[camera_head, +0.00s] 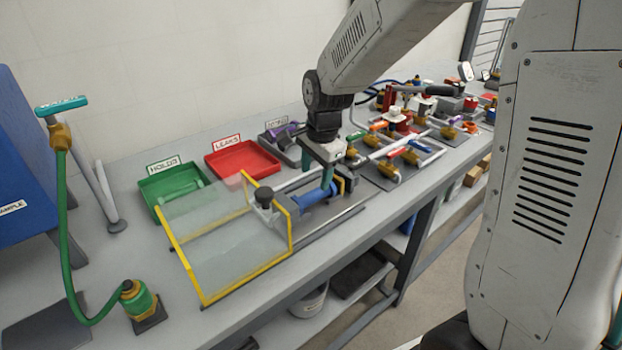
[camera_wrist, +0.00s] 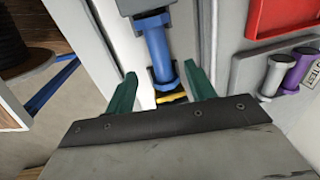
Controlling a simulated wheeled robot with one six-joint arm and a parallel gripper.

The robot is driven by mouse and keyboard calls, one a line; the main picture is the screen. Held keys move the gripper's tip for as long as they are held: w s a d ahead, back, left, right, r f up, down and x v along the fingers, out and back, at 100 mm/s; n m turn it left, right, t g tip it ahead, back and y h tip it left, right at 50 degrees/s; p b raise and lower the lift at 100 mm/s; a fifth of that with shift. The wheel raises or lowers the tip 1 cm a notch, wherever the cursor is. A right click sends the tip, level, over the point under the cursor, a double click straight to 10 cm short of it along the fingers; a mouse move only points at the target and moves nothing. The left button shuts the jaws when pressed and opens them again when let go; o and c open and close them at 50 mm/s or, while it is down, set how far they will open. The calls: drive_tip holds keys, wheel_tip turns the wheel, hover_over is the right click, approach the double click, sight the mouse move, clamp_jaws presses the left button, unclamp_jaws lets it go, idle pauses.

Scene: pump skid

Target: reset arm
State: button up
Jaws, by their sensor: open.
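My gripper (camera_head: 318,178) is over the bench, just above a blue cylindrical part (camera_head: 318,194) at the right end of a clear guard with yellow edges (camera_head: 228,240). In the wrist view my gripper (camera_wrist: 166,86) shows two green fingers spread apart. The blue part (camera_wrist: 160,55) lies between and beyond the fingers, and nothing is held. My arm reaches down to it from the upper right in the head view. Whether the fingers touch the blue part cannot be told.
A green HOLDS tray (camera_head: 165,188) and a red LEAKS tray (camera_head: 240,160) stand behind the guard. A grey tray with purple parts (camera_head: 285,133) is beside them. Several valves and fittings crowd the bench to the right. A green hose (camera_head: 66,220) stands at the left.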

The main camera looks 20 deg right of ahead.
drive_tip(key=shift+r, duration=0.3)
drive_tip(key=s+d+r+n, duration=0.1)
drive_tip(key=s+r+n, duration=0.3)
drive_tip(key=s, duration=0.5)
drive_tip(key=s+d+r+n, duration=0.1)
drive_tip(key=s+r+n, duration=0.2)
drive_tip(key=s, duration=0.7)
drive_tip(key=s+d+r+n, duration=0.1)
drive_tip(key=s+r+n, duration=0.3)
drive_tip(key=s+n, duration=0.3)
drive_tip(key=shift+s+r+h, duration=0.3)
drive_tip(key=shift+s+r, duration=0.05)
drive_tip(key=shift+s, duration=1.05)
